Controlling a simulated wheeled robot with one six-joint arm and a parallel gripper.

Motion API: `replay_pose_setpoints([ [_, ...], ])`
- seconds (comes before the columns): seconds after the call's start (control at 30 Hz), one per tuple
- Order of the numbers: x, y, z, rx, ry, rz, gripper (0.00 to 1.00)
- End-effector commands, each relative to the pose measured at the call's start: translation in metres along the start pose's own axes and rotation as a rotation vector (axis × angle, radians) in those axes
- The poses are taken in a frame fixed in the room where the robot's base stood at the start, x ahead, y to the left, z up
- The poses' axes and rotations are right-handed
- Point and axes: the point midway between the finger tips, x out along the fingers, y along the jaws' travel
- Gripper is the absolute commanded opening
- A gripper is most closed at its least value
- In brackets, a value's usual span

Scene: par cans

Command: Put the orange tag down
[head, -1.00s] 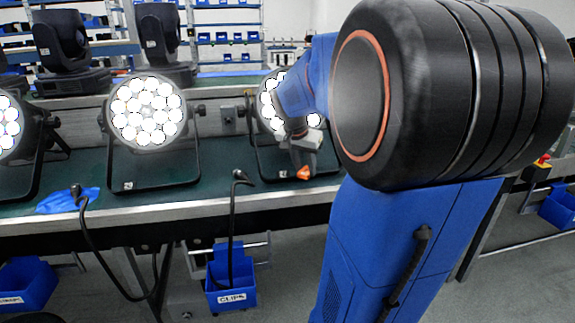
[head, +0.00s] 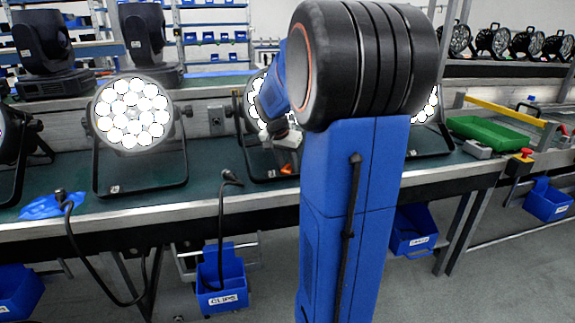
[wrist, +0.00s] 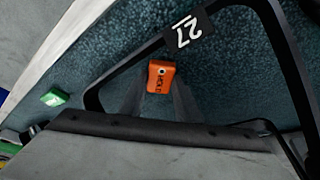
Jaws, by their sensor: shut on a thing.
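The orange tag (head: 287,169) shows at the end of my arm in the head view, low over the green bench top (head: 210,195). In the wrist view the orange tag (wrist: 161,77), with dark lettering and a small hole, sits between the tips of my gripper (wrist: 160,88). My gripper is shut on it. The bench surface lies behind the tag, and I cannot tell whether the tag touches it. In the head view my gripper (head: 287,158) is small and partly hidden by my arm.
A lit par can (head: 131,113) stands to the left. A black cable (head: 222,215) hangs over the bench edge. A green tray (head: 487,135) and a red-topped button box (head: 521,160) are at the right.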

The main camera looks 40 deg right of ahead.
Motion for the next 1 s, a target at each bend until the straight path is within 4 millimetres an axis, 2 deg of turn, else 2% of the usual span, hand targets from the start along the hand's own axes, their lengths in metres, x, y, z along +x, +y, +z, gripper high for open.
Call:
replay_pose_setpoints([
  [0.3, 0.003, 0.000, 0.001, 0.000, 0.000, 0.000, 0.09],
  [0.33, 0.002, 0.000, 0.001, 0.000, 0.000, 0.000, 0.35],
  [0.4, 0.002, 0.000, 0.001, 0.000, 0.000, 0.000, 0.49],
  [0.77, -0.001, 0.000, -0.001, 0.000, 0.001, -0.001, 0.49],
  [0.87, -0.010, 0.000, -0.001, 0.000, 0.002, -0.002, 0.49],
  [1.0, -0.033, 0.000, -0.001, 0.001, 0.003, -0.002, 0.49],
])
